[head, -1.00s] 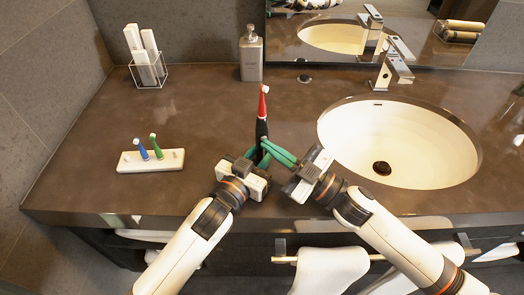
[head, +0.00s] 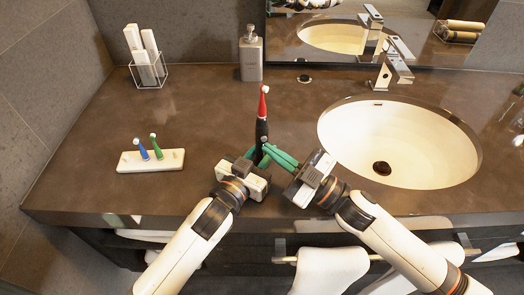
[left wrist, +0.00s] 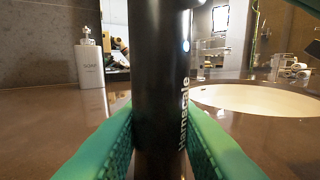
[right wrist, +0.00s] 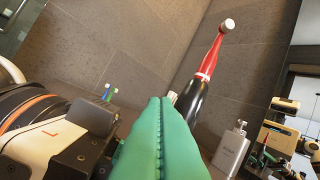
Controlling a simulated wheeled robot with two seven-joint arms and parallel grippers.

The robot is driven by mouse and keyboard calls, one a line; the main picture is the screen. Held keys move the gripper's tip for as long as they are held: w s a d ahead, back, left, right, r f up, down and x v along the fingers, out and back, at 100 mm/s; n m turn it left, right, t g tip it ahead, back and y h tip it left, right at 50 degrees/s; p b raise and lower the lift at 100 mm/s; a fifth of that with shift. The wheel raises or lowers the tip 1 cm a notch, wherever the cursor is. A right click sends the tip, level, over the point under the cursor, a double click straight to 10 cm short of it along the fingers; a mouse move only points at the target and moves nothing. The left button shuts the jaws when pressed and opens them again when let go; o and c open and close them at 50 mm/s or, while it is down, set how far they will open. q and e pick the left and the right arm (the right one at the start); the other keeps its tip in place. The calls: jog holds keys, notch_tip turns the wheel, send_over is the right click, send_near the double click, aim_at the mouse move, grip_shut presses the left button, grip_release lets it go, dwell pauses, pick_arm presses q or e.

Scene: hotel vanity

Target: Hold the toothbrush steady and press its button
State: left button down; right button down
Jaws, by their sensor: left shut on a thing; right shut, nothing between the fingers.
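The electric toothbrush (head: 262,130) stands upright on the counter, with a black handle, a red neck and a white head. My left gripper (head: 258,155) is shut on its black handle, and the left wrist view shows the handle (left wrist: 160,80) between the green fingers. A small lit spot shows on the handle's right side there. My right gripper (head: 268,148) is shut and empty, its green fingertips at the handle's right side. In the right wrist view the closed fingers (right wrist: 160,110) cover part of the handle (right wrist: 188,100). I cannot tell whether they touch it.
A white holder (head: 172,160) with blue and green brush heads stands at left. A soap bottle (head: 251,55) and a wire box of white items (head: 147,68) stand at the back. The sink (head: 440,150) is at right, with its faucet (head: 392,65) behind. Counter behind the toothbrush is clear.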

jog(key=shift+s+d, duration=0.25)
jog(key=shift+s, duration=0.7)
jog(key=shift+s+d, duration=0.3)
jog(key=shift+s, duration=0.7)
jog(key=shift+s+d, duration=0.25)
jog(key=shift+s, duration=0.7)
pick_arm(q)
jog(key=c, duration=1.1)
grip_release()
jog(key=v, duration=1.2)
